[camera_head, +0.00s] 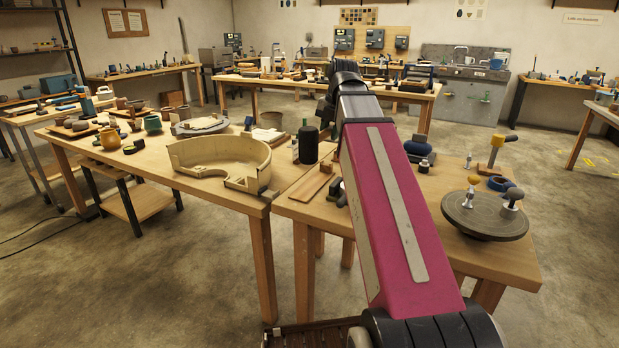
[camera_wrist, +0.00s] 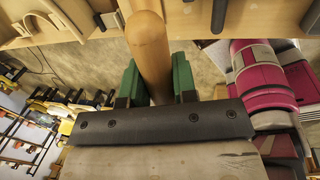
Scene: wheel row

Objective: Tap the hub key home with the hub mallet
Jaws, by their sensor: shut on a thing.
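In the wrist view my gripper (camera_wrist: 157,75) has its two green fingers on either side of a tan wooden cylinder (camera_wrist: 150,42), like a mallet handle, and is shut on it. I take it for the hub mallet; its head is not in sight. In the head view my magenta arm hides the gripper and what it holds. A round grey disc (camera_head: 463,218), perhaps the wheel or hub, sits on the right table. I cannot tell which, if either, is the hub key.
The right table (camera_head: 510,262) also holds a blue ring (camera_head: 501,184) and a yellow upright tool (camera_head: 495,150) behind the disc. A cream curved shell (camera_head: 215,160) and several pots stand on the left table. Other benches line the walls. The concrete floor is open at the right.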

